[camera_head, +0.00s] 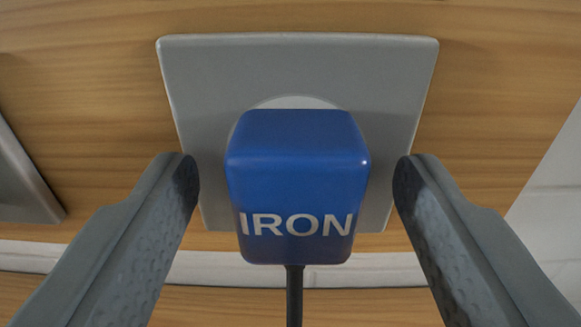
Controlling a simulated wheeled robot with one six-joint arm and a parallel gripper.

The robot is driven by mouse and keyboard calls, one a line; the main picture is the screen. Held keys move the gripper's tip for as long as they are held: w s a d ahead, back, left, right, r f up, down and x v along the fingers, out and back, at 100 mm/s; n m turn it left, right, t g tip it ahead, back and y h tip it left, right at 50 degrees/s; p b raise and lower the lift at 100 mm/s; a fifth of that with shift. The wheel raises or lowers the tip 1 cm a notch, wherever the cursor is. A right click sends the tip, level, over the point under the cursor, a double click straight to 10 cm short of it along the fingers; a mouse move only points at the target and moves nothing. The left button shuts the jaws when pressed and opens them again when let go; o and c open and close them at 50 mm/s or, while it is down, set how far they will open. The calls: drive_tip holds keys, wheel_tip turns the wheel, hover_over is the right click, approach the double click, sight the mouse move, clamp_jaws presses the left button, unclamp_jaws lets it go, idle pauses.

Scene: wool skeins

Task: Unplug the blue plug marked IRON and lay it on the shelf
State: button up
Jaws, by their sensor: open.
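The blue plug (297,180) has white letters reading IRON and sits in the middle of the head camera view. It is against the round face of a grey socket plate (390,80), with a black cord (295,295) hanging down from its lower side. My gripper (296,178) is open, with one grey finger to the left of the plug and one to the right. A gap shows between each finger and the plug. The plug's pins are hidden behind its body.
The socket plate is on a wood-grained surface (80,60). A pale horizontal strip (385,268) runs below the plate. Part of another grey plate (20,185) shows at the left edge. A white tiled surface (555,200) is at the right edge.

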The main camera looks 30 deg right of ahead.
drive_tip(key=shift+c, duration=0.4)
clamp_jaws()
drive_tip(key=v, duration=0.6)
idle(1.1)
idle(0.3)
